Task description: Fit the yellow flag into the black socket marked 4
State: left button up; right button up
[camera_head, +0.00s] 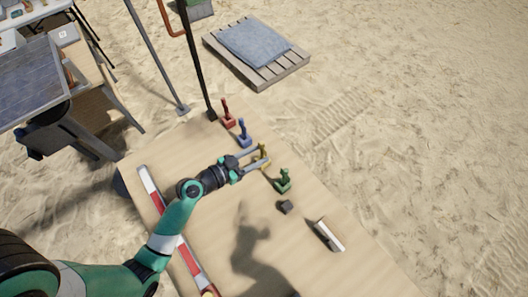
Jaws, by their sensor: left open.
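The yellow flag (263,149) stands in a row on the wooden table (330,275), between the blue and green flags. My left gripper (262,157) reaches it from the left with its fingers open. The fingertips are at the flag's lower part; I cannot tell whether they touch it. A small dark block (286,207) sits in front of the green flag, in line with the row. It may be the black socket, but no number on it can be read. My right gripper is not in view.
The red (227,113), blue (243,133) and green (284,181) flags stand close to the yellow one. A white and dark block (330,235) lies near the table's right edge. A red and white bar (150,187) runs along the left. The table's front right is clear.

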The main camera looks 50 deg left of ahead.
pick_arm(q)
jog(key=x, duration=0.6)
jog(key=shift+b, duration=0.3)
jog(key=shift+s, duration=0.1)
grip_shut()
